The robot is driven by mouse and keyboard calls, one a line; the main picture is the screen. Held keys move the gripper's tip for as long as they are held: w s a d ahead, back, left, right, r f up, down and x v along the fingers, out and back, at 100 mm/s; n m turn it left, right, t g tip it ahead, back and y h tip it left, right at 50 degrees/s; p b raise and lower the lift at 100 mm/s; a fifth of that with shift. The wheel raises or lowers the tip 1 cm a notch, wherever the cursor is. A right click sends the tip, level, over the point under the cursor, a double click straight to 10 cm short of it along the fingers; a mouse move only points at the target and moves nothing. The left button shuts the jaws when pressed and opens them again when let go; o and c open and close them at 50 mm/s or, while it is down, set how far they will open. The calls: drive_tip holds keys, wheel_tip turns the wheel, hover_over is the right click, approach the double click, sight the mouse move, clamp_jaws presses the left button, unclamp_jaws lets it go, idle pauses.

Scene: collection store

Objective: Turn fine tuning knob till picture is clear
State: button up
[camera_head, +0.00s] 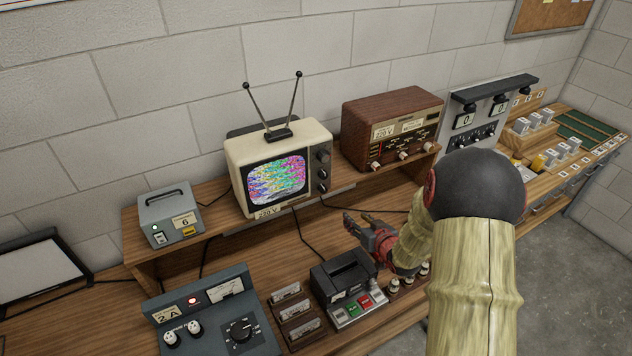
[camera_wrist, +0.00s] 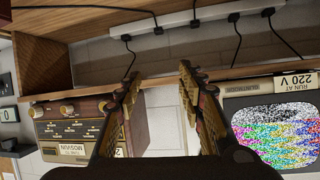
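A cream television (camera_head: 277,168) with two antennas stands on the wooden shelf. Its screen (camera_head: 276,180) shows scrambled coloured noise. Several dark knobs (camera_head: 322,172) sit in a column on its front, right of the screen; I cannot tell which one is for fine tuning. In the wrist view the picture is upside down, and the noisy screen (camera_wrist: 278,133) shows at right; the knobs are hidden there behind a finger. My gripper (camera_head: 358,216) is in front of the shelf, below and right of the television, apart from it. In the wrist view my gripper (camera_wrist: 160,75) is open and empty.
A brown wooden radio (camera_head: 390,130) stands right of the television, and a grey box (camera_head: 170,215) stands left. Below, on the bench, are a blue-grey control unit (camera_head: 212,318), small labelled blocks (camera_head: 295,310) and a black device with red and green buttons (camera_head: 345,285). Cables hang beneath the shelf.

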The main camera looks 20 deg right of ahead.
sight(325, 176)
drive_tip(key=w+a+r+n+t+y, duration=0.1)
drive_tip(key=w+a+r+t+y, duration=0.15)
drive_tip(key=r, duration=0.35)
drive_tip(key=w+a+r+t+y, duration=0.1)
drive_tip(key=a+r+t, duration=0.2)
drive_tip(key=r, duration=0.2)
drive_tip(key=shift+g+h, duration=0.25)
drive_tip(key=w, duration=0.7)
drive_tip(key=shift+w+a+r+p, duration=0.15)
drive_tip(key=shift+p, duration=0.2)
drive_tip(key=shift+c, duration=0.5)
clamp_jaws()
